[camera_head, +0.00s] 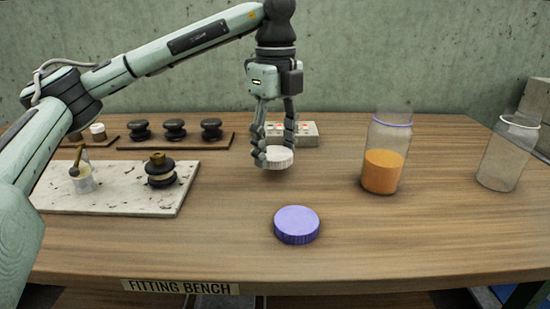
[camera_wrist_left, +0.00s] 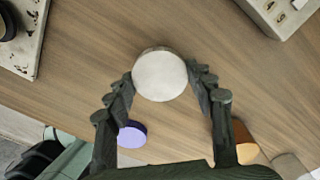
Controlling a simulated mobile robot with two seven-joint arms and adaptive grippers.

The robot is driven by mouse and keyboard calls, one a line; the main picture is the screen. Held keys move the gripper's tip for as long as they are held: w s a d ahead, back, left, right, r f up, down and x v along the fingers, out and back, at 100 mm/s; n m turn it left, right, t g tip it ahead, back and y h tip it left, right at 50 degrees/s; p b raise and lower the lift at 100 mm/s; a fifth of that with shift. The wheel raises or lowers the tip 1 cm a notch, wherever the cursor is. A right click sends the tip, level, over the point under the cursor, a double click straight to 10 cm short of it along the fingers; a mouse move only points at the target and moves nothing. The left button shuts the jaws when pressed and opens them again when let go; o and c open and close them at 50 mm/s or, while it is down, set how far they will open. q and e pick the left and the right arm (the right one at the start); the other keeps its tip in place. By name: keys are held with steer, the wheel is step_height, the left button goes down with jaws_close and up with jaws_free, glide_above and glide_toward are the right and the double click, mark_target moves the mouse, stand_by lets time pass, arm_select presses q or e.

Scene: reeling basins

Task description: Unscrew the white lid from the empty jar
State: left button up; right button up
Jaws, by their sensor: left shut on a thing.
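My left gripper (camera_head: 276,151) is shut on the white lid (camera_head: 280,158) and holds it over the bench, left of the jars. In the left wrist view the round white lid (camera_wrist_left: 160,75) sits between the two dark fingertips of the left gripper (camera_wrist_left: 160,84). The empty jar (camera_head: 502,157) stands upright at the far right, clear, with a white ring at its neck and no lid on it. A second clear jar (camera_head: 385,165) with orange contents stands left of it, with a purple ring at its neck and an open top. My right gripper is not in view.
A purple lid (camera_head: 297,225) lies on the bench (camera_head: 430,235) near the front. Dark knobs (camera_head: 174,129) stand on a board behind; a grey box (camera_head: 300,133) is beyond the gripper.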

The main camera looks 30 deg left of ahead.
mark_target(276, 153)
arm_select(q)
step_height(276, 153, down, 2)
steer(key=shift+f, duration=0.2)
steer(key=shift+f, duration=0.25)
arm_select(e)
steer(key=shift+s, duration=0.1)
arm_select(q)
steer(key=o, duration=1.3)
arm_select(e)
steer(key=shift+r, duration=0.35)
arm_select(q)
steer(key=shift+r, duration=0.15)
step_height(276, 153, up, 7)
steer(key=shift+r+p, duration=0.15)
steer(key=shift+p, duration=0.15)
steer(key=shift+r+p, duration=0.7)
steer(key=shift+r, duration=1.7)
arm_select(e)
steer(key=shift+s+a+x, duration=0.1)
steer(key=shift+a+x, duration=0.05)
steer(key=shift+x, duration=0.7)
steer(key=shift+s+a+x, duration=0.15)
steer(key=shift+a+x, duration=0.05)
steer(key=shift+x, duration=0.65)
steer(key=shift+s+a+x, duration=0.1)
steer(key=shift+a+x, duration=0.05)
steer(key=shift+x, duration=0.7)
